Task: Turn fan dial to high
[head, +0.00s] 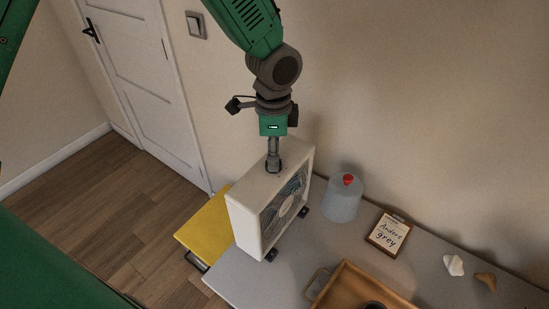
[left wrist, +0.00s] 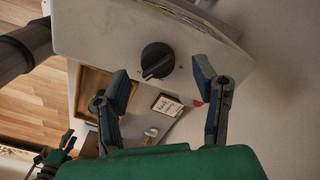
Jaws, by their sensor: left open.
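The white box fan (head: 250,205) stands upright on the grey table, its grille facing right in the head view. My left gripper (head: 273,166) is above the fan's top face in the head view. In the left wrist view the black fan dial (left wrist: 158,60) sits on the fan's pale top (left wrist: 95,30). The left gripper (left wrist: 165,88) is open, with one finger on each side of the dial and slightly short of it; no contact shows. In the head view the dial is hidden by the gripper. My right gripper cannot be made out in the head view.
A grey table (head: 235,275) holds a grey container with a red knob (head: 343,200), a note clipboard (head: 389,233), a wooden tray (head: 345,283) and small white and brown pieces (head: 454,265). A yellow surface (head: 205,228) lies left of the fan. The wall is close behind.

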